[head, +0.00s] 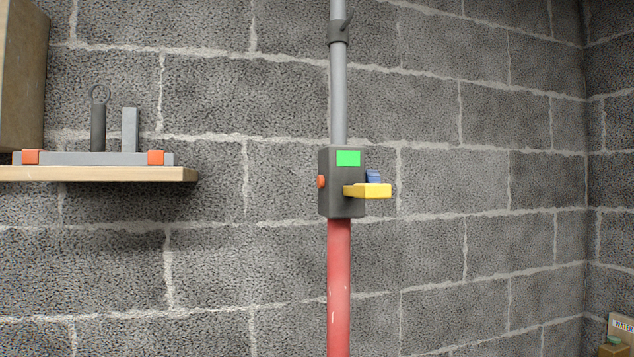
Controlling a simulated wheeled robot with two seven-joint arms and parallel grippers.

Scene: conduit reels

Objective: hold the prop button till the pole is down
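The pole stands upright in the middle of the head view. Its upper part is a thin grey tube (339,95) with a dark collar (340,32) near the top edge. Its lower part is a thicker red tube (339,285). A dark box (340,190) sits where the two tubes meet, with a lit green panel (348,158) on its front. An orange-red button (321,181) sticks out of the box's left side. A yellow lever (370,191) and a small blue part (373,177) are on its right side. Neither gripper is in view.
A wooden shelf (110,174) on the left holds a grey bar with orange blocks (90,158), a dark ringed handle (98,126) and a grey upright block (130,130). A brown box (22,75) stands far left. A labelled item (621,326) is at bottom right.

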